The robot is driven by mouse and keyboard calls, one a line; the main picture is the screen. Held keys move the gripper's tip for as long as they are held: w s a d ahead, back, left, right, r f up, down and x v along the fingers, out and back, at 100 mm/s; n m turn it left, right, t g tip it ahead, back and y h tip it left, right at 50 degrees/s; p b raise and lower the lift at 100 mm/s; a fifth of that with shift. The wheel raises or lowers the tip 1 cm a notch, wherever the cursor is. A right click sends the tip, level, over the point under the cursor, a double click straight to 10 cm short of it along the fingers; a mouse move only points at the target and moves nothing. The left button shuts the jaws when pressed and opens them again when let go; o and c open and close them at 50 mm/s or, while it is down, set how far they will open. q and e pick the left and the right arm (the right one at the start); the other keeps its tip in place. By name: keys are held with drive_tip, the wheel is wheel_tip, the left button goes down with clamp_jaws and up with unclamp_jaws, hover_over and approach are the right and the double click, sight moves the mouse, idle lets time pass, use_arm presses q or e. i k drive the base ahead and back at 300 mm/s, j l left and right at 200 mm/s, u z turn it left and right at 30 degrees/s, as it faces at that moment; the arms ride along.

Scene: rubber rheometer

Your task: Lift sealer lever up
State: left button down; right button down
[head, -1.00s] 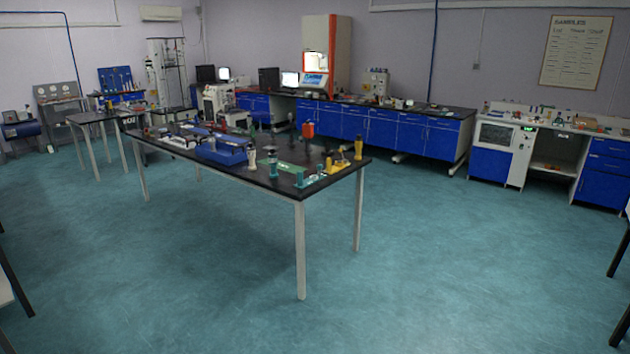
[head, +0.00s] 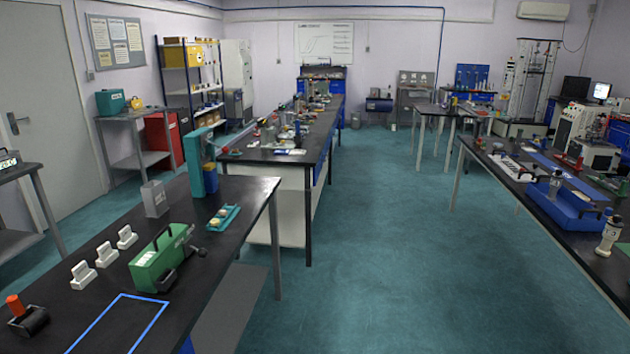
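A green box-shaped device (head: 160,258) with a black top handle and a dark lever-like part at its right side stands on the black-topped table at the lower left. It may be the sealer, but I cannot tell for sure. A dark knob or lever end (head: 200,251) sticks out to its right. A tall teal upright device (head: 203,163) stands at the far end of the same table. Neither of my grippers is in view.
The black table (head: 225,262) also bears several white stands (head: 106,254), a grey container (head: 154,199), a teal tray (head: 223,218), a blue outlined rectangle (head: 118,322) and a roller with an orange handle (head: 27,318). Open teal floor (head: 400,260) lies to the right.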

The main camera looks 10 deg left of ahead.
sight(226, 150)
drive_tip(key=i+l+u, duration=0.1)
drive_tip(key=i+u, duration=0.25)
drive_tip(key=i+l+u, duration=0.15)
drive_tip(key=i+u, duration=0.25)
drive_tip(key=i+l+u, duration=0.35)
drive_tip(key=i+l+z, duration=0.15)
drive_tip(key=i+z, duration=0.2)
drive_tip(key=i, duration=0.75)
